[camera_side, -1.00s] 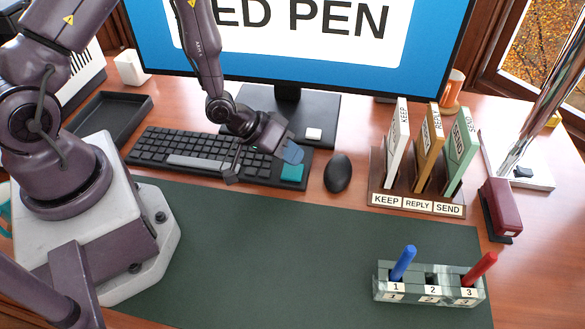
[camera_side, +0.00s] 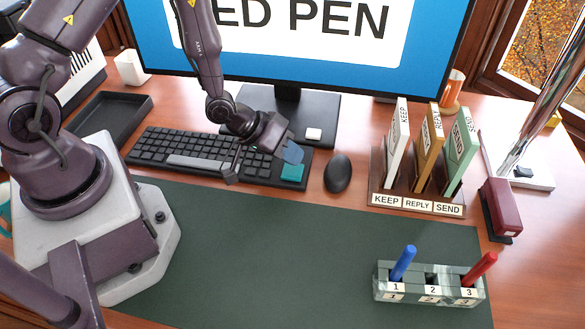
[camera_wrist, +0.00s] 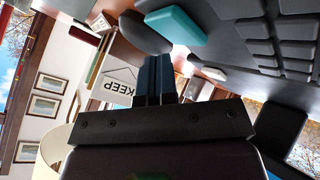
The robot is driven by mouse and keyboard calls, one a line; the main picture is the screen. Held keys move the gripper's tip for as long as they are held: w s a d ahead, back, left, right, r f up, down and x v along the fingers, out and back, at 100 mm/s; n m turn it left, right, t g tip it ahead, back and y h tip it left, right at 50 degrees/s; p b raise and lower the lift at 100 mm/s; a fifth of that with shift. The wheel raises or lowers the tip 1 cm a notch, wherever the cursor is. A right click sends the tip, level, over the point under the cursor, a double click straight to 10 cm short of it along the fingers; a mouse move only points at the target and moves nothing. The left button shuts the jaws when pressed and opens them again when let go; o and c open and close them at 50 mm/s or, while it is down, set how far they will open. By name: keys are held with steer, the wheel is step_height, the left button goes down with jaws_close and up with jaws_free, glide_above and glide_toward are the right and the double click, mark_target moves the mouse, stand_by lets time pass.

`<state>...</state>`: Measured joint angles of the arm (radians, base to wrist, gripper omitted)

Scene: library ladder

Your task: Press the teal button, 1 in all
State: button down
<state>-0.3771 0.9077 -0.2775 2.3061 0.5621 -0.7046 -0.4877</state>
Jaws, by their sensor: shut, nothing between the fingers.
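The teal button (camera_side: 292,173) is a square key at the right end of the black keyboard (camera_side: 205,154). It also shows in the wrist view (camera_wrist: 176,25), at the top, just beyond my fingertips. My gripper (camera_side: 291,153) is shut and empty, with its blue-grey fingertips close above and behind the button in the side view. In the wrist view my gripper (camera_wrist: 158,62) has its fingers together, with a small gap in the picture between the tips and the button. I cannot tell the exact height over it.
A black mouse (camera_side: 338,173) lies right of the keyboard. The monitor (camera_side: 290,45) stands behind, with a small white block (camera_side: 314,134) on its base. A folder rack (camera_side: 416,205) and a pen holder (camera_side: 430,286) stand to the right. The green mat (camera_side: 270,250) is mostly clear.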

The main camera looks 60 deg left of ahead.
mark_target(291, 168)
stand_by(0.4)
steer(key=shift+f, duration=0.45)
steer(key=shift+f, duration=0.4)
stand_by(0.5)
steer(key=shift+r, duration=0.85)
steer(key=shift+r, duration=2.5)
